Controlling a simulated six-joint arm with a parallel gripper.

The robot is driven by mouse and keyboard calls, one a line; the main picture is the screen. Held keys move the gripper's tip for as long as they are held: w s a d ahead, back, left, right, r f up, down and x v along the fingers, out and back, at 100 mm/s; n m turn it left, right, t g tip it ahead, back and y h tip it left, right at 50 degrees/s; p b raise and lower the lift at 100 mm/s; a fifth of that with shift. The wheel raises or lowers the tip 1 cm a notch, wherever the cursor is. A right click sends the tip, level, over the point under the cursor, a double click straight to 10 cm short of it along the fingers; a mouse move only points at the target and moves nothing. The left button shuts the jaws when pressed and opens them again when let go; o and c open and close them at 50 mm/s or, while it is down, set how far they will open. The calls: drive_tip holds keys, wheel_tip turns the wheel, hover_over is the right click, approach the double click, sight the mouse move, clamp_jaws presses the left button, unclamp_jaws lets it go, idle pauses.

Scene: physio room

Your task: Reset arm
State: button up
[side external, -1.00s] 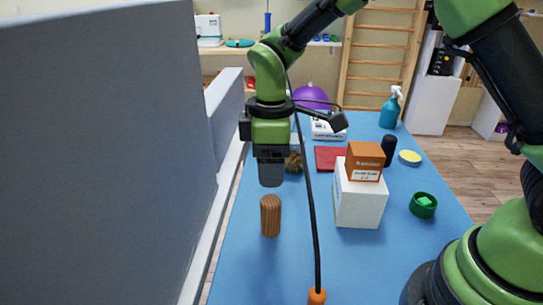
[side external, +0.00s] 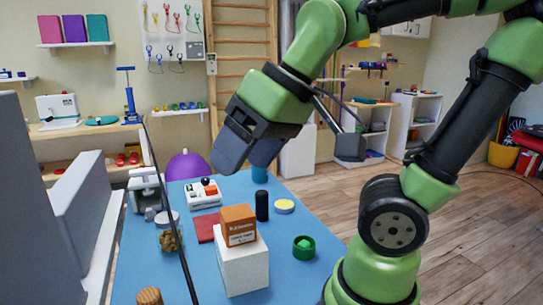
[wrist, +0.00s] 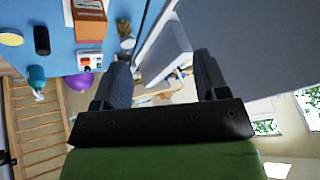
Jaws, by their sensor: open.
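My gripper (side external: 230,150) is open and empty, raised high above the blue table (side external: 285,275) and tilted, its jaws toward the lower left in the side view. In the wrist view its two dark fingers (wrist: 163,62) stand apart with nothing between them. The ridged wooden cylinder (side external: 149,296) is at the bottom edge of the side view, partly cut off, well below the gripper. An orange-brown box (side external: 239,225) sits on a white box (side external: 243,265) on the table, apart from the gripper.
A grey partition (side external: 85,200) runs along the table's left. On the table are a green cup (side external: 304,247), a black cylinder (side external: 262,205), a yellow disc (side external: 285,206), a red pad (side external: 207,228) and a jar (side external: 170,241). A thin dark cable crosses the left of the side view.

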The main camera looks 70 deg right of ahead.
drive_tip(key=shift+s+d+f+m+t, duration=0.1)
drive_tip(key=shift+s+m+t, duration=0.2)
drive_tip(key=shift+s+m, duration=0.4)
drive_tip(key=shift+s+d+f+m+t, duration=0.1)
drive_tip(key=shift+s+m+t, duration=0.25)
drive_tip(key=shift+s, duration=0.55)
